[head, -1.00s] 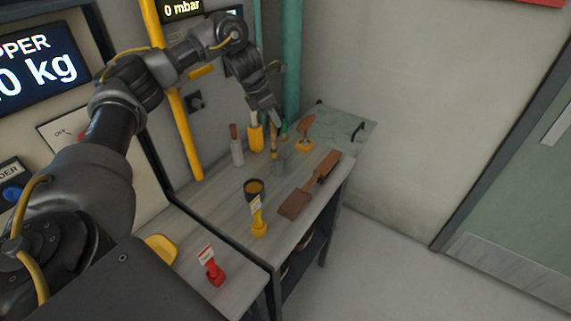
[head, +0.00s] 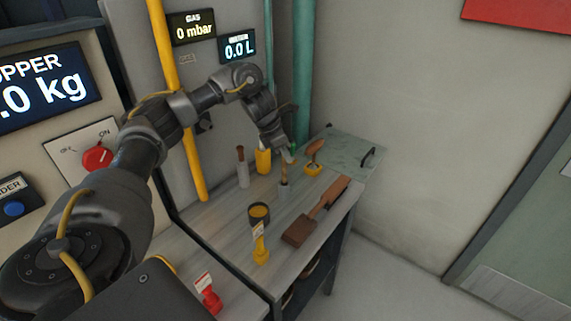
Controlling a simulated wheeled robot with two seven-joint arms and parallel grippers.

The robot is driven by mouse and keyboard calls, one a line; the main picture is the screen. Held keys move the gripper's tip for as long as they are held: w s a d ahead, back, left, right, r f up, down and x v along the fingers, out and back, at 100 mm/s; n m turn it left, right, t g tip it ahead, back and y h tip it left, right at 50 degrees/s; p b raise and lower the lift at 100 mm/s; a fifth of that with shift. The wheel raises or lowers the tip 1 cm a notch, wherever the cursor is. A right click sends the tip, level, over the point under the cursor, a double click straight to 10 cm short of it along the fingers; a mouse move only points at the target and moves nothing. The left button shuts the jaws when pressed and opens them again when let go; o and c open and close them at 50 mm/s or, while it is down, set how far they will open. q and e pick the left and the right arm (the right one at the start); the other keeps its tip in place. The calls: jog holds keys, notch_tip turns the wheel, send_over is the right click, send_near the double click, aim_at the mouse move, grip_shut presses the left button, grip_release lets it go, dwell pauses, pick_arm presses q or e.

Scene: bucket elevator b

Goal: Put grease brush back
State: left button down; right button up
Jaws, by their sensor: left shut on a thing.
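My left gripper (head: 286,155) is over the workbench, pointing down and shut on the grease brush (head: 283,174), a thin tool with a brown shaft. The brush is roughly upright, its lower end at the mouth of a small grey cup (head: 285,192). The cup's wall hides the lower tip, and I cannot tell how deep it sits. The gripper fingers hide the brush's upper part. My right gripper is not in view.
A grey holder with a brown-handled tool (head: 242,172) and a yellow container (head: 263,161) stand left of the cup. A red tagged piece (head: 209,296) stands in front.

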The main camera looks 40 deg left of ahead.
aim_at(285, 181)
pick_arm(q)
notch_tip(285, 181, down, 4)
jog(key=shift+r+p, duration=0.25)
jog(key=shift+p, duration=0.2)
jog(key=shift+f, duration=0.2)
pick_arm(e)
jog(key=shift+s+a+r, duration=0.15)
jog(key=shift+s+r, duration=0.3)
pick_arm(q)
jog(key=shift+f, duration=0.1)
jog(key=c, duration=1.4)
grip_release()
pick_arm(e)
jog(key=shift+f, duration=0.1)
